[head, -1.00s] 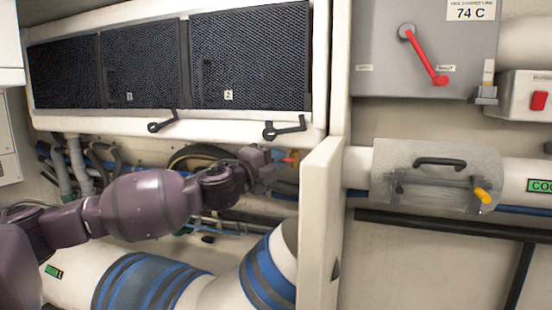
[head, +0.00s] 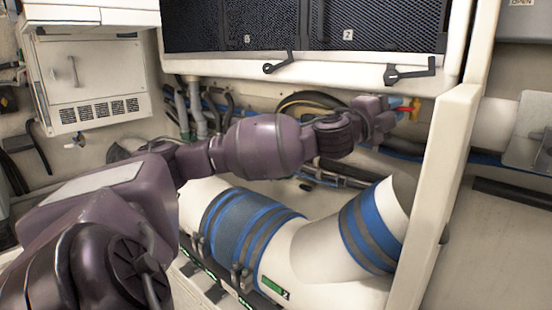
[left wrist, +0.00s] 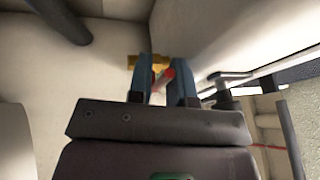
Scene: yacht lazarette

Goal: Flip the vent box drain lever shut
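The drain valve has a brass body (head: 415,109) and a red lever (head: 403,109). It sits below the vent box (head: 330,68), by the white upright panel. My left gripper (head: 388,112) reaches it from the left, with its fingertips at the lever. In the left wrist view, the two blue-grey fingers (left wrist: 162,80) stand apart. The red lever (left wrist: 167,76) lies slanted in the gap between them, and the brass body (left wrist: 138,62) shows at their tips. I cannot tell whether a finger touches the lever. My right gripper is out of view.
Two black latch handles (head: 411,71) hang on the vent box's lower edge, above my left arm. A white upright panel (head: 440,180) stands right of the valve. A white duct with blue bands (head: 235,225) runs below. Hoses (head: 312,101) lie behind the arm.

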